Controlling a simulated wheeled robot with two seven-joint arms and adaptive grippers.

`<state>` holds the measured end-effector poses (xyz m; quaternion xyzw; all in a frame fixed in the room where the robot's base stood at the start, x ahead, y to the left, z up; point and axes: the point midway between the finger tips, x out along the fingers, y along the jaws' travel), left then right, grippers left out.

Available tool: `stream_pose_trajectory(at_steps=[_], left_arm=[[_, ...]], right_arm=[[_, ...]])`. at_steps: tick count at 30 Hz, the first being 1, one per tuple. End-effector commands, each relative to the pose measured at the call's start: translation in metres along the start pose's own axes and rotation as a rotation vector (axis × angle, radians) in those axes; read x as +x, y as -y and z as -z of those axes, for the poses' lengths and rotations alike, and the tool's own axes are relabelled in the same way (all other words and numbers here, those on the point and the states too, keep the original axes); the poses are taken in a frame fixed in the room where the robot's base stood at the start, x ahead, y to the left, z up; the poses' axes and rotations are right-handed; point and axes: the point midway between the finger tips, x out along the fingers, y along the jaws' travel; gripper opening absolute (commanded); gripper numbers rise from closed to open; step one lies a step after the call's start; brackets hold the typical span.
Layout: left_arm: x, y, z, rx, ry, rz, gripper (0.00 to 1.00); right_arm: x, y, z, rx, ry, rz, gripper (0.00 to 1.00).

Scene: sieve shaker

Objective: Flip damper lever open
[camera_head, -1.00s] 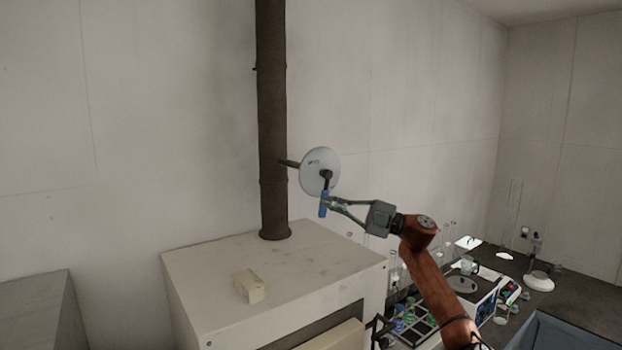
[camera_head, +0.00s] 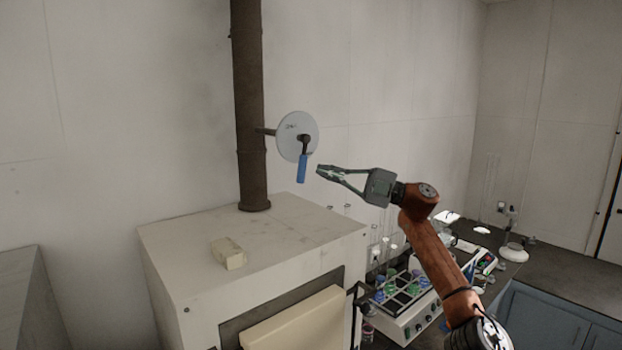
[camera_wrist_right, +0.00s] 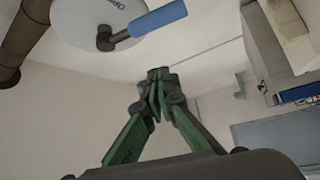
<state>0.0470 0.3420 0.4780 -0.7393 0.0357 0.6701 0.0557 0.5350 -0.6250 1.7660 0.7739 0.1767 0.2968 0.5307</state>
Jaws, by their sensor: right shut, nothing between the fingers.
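The damper lever has a blue grip (camera_head: 302,169) and hangs downward from the hub of a round pale disc (camera_head: 297,137) on the dark flue pipe (camera_head: 249,110). In the right wrist view the blue grip (camera_wrist_right: 158,19) and the disc (camera_wrist_right: 85,22) show at the upper left. My right gripper (camera_head: 320,171) is shut and empty, just right of the blue grip with a small gap between them. In the right wrist view its fingertips (camera_wrist_right: 158,76) meet below the lever, clear of it. My left gripper is in neither view.
The pipe rises from a pale furnace box (camera_head: 290,220) with a small cream block (camera_head: 228,253) on top. A bench with glassware and a device with knobs (camera_head: 405,305) is at the lower right. The air right of the disc is free.

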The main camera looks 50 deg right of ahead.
Motion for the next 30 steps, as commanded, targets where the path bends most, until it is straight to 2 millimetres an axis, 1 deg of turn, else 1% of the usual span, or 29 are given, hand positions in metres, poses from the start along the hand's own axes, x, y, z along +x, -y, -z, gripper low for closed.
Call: stream_pose_trajectory(at_steps=[1, 3, 6, 9, 30], left_arm=[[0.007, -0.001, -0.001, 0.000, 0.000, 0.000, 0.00], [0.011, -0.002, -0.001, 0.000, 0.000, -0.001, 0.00], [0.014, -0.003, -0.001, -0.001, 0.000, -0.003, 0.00], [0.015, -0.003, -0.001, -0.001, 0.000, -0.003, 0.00], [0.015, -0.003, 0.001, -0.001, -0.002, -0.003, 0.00]], right_arm=[[-0.010, 0.001, -0.001, -0.002, 0.003, -0.001, 0.00], [-0.020, -0.001, -0.001, 0.000, 0.002, -0.001, 0.00], [-0.031, -0.004, 0.001, -0.002, 0.000, -0.001, 0.00], [-0.037, -0.006, 0.001, -0.002, 0.001, -0.001, 0.00], [-0.040, -0.007, 0.002, -0.001, 0.000, -0.001, 0.00]])
